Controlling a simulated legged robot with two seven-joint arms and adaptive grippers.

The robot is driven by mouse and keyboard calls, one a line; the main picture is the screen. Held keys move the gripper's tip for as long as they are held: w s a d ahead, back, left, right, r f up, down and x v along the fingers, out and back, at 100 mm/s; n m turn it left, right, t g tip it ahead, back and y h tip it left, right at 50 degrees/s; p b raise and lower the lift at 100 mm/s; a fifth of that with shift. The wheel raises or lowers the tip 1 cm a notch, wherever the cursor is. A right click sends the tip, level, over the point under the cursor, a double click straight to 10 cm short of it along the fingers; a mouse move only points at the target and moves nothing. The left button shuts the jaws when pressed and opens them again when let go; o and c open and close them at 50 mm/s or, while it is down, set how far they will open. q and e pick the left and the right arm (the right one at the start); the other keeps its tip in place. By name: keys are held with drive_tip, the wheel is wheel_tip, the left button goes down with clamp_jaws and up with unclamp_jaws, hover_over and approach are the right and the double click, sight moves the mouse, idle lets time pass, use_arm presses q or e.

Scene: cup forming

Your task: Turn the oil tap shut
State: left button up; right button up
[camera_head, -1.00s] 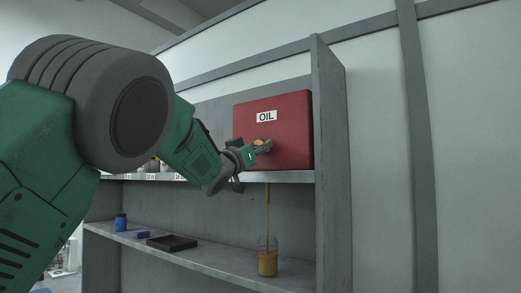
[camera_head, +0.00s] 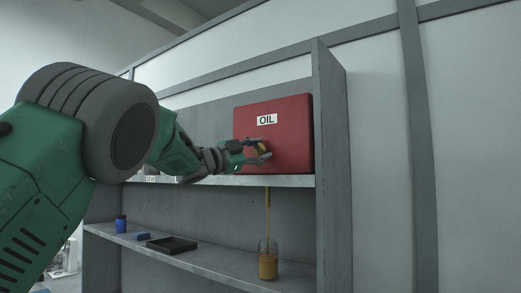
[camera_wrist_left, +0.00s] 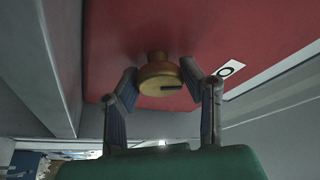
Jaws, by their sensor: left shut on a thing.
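The red oil box (camera_head: 290,112) with its white OIL label stands on the upper shelf. Its brass tap (camera_wrist_left: 158,74) sticks out of the red face in the left wrist view, with a dark mark on its knob. My left gripper (camera_head: 264,152) is at the front of the box, and its two fingers are shut on the tap from both sides. A thin stream of oil (camera_head: 268,208) runs down below the box into a clear jar (camera_head: 268,262), which is partly full of amber oil. My right gripper is out of view.
The upper shelf (camera_head: 290,181) runs just below my left gripper. On the lower shelf (camera_head: 215,262) are a dark tray (camera_head: 171,245), a small blue block (camera_head: 141,236) and a blue bottle (camera_head: 120,223). A tall grey side panel (camera_head: 332,160) stands right of the box.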

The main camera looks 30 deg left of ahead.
use_arm(q)
drive_tip(key=shift+f+m+g+p, duration=0.2)
drive_tip(key=shift+m+g, duration=0.35)
drive_tip(key=shift+m, duration=0.7)
drive_tip(key=shift+f+m+g+p, duration=0.1)
drive_tip(key=shift+m+g+p, duration=0.35)
drive_tip(key=shift+m, duration=0.8)
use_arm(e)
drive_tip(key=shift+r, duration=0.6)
use_arm(q)
drive_tip(key=o, duration=1.1)
drive_tip(key=shift+o, duration=0.2)
drive_tip(key=shift+w, duration=0.15)
drive_tip(key=shift+r, duration=0.1)
drive_tip(key=shift+s+a, duration=0.15)
drive_tip(key=shift+s, duration=0.05)
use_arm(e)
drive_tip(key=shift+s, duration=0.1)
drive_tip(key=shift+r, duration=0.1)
use_arm(q)
drive_tip(key=v, duration=1.1)
drive_tip(key=shift+a+f, duration=0.25)
drive_tip(key=shift+a, duration=0.1)
